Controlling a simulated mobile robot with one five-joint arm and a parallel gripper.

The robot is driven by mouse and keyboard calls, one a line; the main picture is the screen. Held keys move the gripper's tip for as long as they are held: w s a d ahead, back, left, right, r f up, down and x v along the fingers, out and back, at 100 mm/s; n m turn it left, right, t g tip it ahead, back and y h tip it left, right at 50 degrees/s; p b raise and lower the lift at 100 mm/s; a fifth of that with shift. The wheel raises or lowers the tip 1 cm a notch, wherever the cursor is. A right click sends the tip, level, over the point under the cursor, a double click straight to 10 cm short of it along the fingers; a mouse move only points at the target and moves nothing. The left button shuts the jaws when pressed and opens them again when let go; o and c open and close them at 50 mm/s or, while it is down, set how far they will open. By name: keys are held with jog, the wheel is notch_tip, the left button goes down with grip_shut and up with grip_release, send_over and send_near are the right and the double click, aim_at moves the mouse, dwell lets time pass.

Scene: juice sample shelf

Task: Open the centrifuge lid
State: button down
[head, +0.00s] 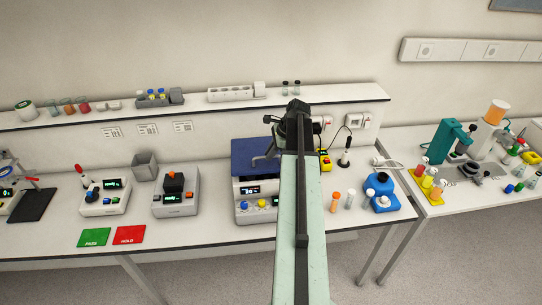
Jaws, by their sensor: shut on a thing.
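The centrifuge (257,190) is a white box with a dark display, knobs on its front and a dark blue lid (243,150) on top. It stands on the bench at the centre. My arm reaches over its right side and hides part of it.
A device with an orange knob (175,190) stands to the left, and a blue device (378,193) to the right. An orange-capped vial (336,200) stands close right of my arm. A shelf (205,107) runs behind. Green (94,237) and red (129,235) mats lie at the front edge.

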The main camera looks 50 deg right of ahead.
notch_tip(320, 180, up, 6)
jog(key=w+d+p, duration=0.2)
jog(key=w+p, duration=0.1)
jog(key=p, duration=0.1)
jog(key=shift+d, duration=0.25)
jog(key=shift+s, duration=0.1)
